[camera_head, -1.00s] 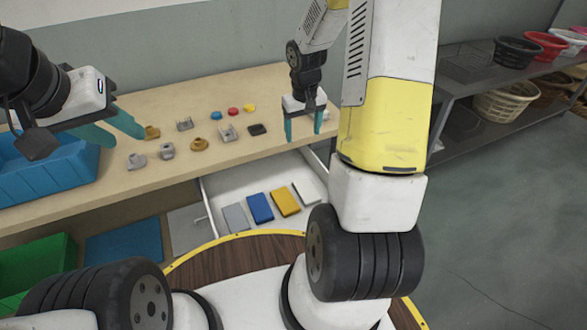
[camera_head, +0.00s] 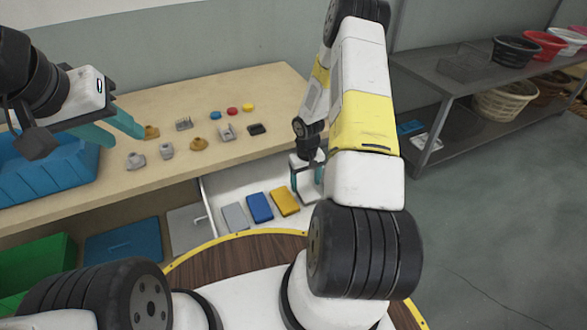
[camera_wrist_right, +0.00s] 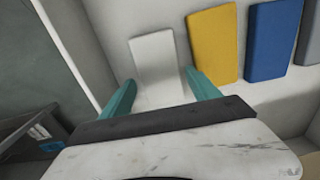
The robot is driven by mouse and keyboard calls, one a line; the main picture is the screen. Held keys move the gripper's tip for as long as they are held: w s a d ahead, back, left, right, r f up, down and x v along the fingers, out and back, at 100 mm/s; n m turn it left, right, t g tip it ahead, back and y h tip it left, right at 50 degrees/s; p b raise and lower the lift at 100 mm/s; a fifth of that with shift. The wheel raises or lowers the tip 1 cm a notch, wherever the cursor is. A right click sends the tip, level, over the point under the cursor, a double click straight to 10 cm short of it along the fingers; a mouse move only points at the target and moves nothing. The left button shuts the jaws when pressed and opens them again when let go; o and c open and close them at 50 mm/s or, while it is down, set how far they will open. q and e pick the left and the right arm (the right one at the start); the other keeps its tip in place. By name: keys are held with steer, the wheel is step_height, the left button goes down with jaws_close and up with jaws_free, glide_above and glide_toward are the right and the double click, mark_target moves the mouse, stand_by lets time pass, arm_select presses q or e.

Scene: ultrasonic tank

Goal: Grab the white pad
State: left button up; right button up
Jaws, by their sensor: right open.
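The white pad (camera_wrist_right: 156,55) lies flat in the open white drawer, at the end of a row of pads. In the head view my right gripper and arm mostly hide it. My right gripper (camera_head: 308,198) is down in the drawer over the pad. In the right wrist view my right gripper (camera_wrist_right: 160,92) is open, with its teal fingers on either side of the pad's near part; I cannot tell whether they touch it. My left gripper (camera_head: 115,130) is over the left part of the table, with its teal fingers apart and nothing visible between them.
A yellow pad (camera_wrist_right: 213,42) lies beside the white one, then a blue pad (camera_wrist_right: 271,40) and a grey pad (camera_head: 235,217). The drawer wall (camera_wrist_right: 75,45) runs close beside the white pad. Small parts and a blue bin (camera_head: 45,175) are on the table (camera_head: 270,90).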

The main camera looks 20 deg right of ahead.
step_height(320, 180, down, 2)
steer(key=shift+f, duration=0.15)
steer(key=c, duration=1.1)
